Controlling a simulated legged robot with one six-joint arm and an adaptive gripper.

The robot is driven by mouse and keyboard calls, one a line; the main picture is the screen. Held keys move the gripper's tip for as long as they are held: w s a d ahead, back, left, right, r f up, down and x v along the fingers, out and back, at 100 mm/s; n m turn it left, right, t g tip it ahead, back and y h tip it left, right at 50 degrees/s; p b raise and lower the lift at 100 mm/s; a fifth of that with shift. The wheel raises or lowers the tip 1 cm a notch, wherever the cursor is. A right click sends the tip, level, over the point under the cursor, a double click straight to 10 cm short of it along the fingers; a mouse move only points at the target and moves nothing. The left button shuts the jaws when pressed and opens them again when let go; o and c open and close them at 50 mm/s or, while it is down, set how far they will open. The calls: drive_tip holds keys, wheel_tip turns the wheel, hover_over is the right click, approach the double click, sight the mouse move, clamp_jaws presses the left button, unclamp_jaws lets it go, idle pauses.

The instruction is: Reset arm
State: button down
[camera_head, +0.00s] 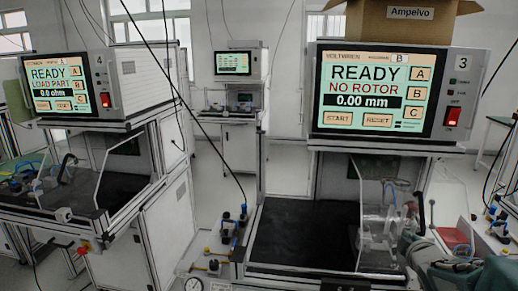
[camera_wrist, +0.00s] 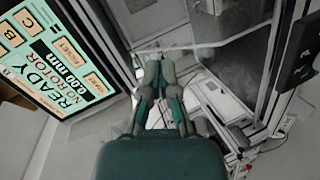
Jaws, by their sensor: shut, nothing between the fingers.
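My gripper (camera_wrist: 160,70) shows in the wrist view with its two fingers close together and nothing between them. It is shut and empty, and it points toward the frame of a test station. The station's screen (camera_wrist: 58,62) is tilted at the upper left of that view and reads READY, NO ROTOR, 0.00 mm. In the head view, part of my green-grey arm (camera_head: 470,275) is at the lower right, beside station 3. My fingertips cannot be made out clearly there.
Station 3's tester (camera_head: 385,92) stands at the right above a dark bench surface (camera_head: 300,232), with a clear guard and fixture (camera_head: 385,222). A cardboard box (camera_head: 415,18) sits on top. Station 4's tester (camera_head: 68,88) reads LOAD PART at the left. Another station (camera_head: 233,75) stands behind.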

drive_tip(key=s+a+m+g+y, duration=0.3)
drive_tip(key=s+a+m+g, duration=0.5)
drive_tip(key=s+a, duration=1.5)
drive_tip(key=s+m, duration=0.1)
drive_tip(key=m, duration=0.2)
drive_tip(key=shift+f+m+y, duration=0.3)
drive_tip(key=shift+m+y, duration=0.1)
